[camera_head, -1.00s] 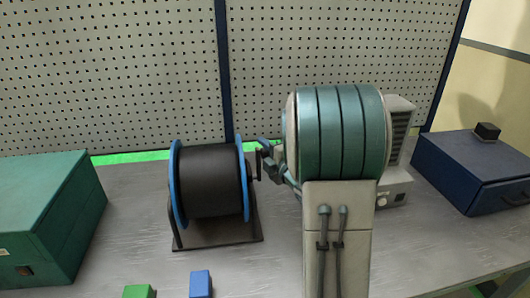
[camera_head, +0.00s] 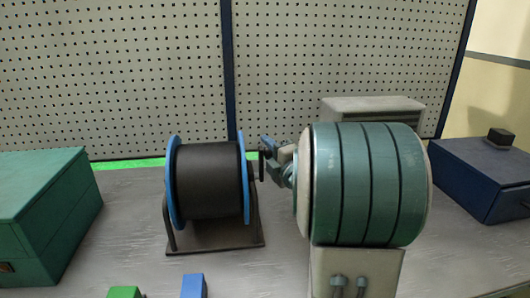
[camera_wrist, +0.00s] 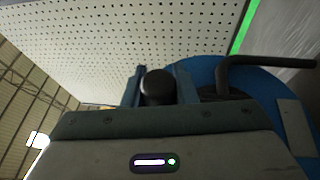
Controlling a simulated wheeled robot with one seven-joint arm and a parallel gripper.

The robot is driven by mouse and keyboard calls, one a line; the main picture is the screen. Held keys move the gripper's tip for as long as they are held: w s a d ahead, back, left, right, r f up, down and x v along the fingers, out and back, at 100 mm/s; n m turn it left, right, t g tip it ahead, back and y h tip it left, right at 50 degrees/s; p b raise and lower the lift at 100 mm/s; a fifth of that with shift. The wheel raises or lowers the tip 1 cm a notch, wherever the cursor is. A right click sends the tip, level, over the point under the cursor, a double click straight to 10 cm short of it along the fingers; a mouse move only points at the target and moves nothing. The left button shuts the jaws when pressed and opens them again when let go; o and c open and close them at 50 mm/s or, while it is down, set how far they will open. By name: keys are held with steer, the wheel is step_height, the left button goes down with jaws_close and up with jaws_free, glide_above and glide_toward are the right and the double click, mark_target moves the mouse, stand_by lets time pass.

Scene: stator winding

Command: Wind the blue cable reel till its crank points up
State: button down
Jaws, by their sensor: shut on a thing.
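The cable reel has blue flanges (camera_head: 173,190) and a wide black drum (camera_head: 208,181); it stands on a dark stand (camera_head: 215,248) on the bench. Its dark crank (camera_head: 262,167) shows at the right side of the reel, roughly upright with its upper end by my gripper (camera_head: 268,147). In the wrist view my gripper (camera_wrist: 160,90) is shut on the round black crank handle (camera_wrist: 157,86). The blue flange (camera_wrist: 215,73) lies behind it, with a bent black bar (camera_wrist: 262,62) in front. My wrist housing hides much of the crank, so its exact angle is unclear.
A green box (camera_head: 45,215) stands at the left and a blue box (camera_head: 482,175) at the right. Small green (camera_head: 124,292) and blue (camera_head: 194,286) blocks lie at the front. A grey unit (camera_head: 372,107) is behind my arm. A perforated panel (camera_head: 110,70) closes the back.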

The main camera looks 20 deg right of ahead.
steer(key=c, duration=1.2)
jaws_free()
steer(key=shift+o, duration=0.2)
steer(key=s+d+f+b, duration=0.1)
steer(key=s+f+b, duration=0.1)
steer(key=s, duration=1.1)
steer(key=shift+s+d, duration=0.3)
steer(key=shift+s, duration=0.05)
